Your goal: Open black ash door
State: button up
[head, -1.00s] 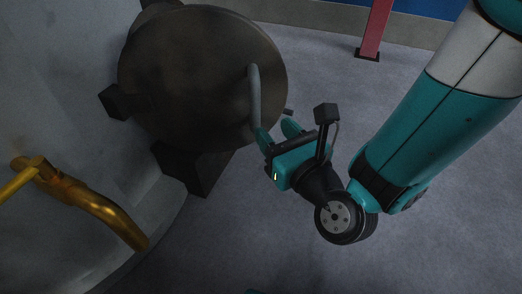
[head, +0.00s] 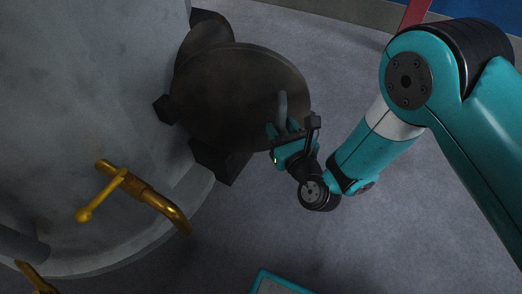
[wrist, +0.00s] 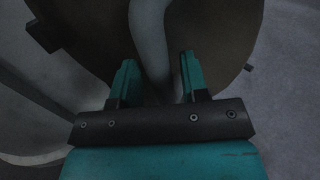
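The black ash door (head: 235,100) is a round dark plate on the side of a grey boiler-like body (head: 90,90). It stands out from the body, with a dark round collar (head: 207,35) behind it. A grey bar handle (head: 283,108) is on its outer face near the right edge. My gripper (head: 282,130) is at the handle's lower end. In the wrist view, the handle (wrist: 150,35) runs down between my two parted fingers (wrist: 158,75). A small gap shows beside the right finger; contact on the left is unclear. The door (wrist: 220,30) fills the background.
A brass pipe with a lever (head: 150,197) sticks out from the body at lower left. A dark block (head: 215,160) is below the door. A red post (head: 415,12) stands at the back. Grey floor (head: 350,235) is clear at right.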

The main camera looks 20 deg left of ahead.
jog(key=c, duration=0.6)
jog(key=shift+s+f+b, duration=0.25)
jog(key=shift+s+b, duration=0.35)
jog(key=s+b, duration=0.1)
jog(key=s, duration=0.3)
jog(key=shift+d+b, duration=0.15)
jog(key=shift+b, duration=0.2)
jog(key=o, duration=0.4)
jog(key=shift+s+r, duration=0.15)
jog(key=o, duration=0.5)
jog(key=shift+o, duration=0.2)
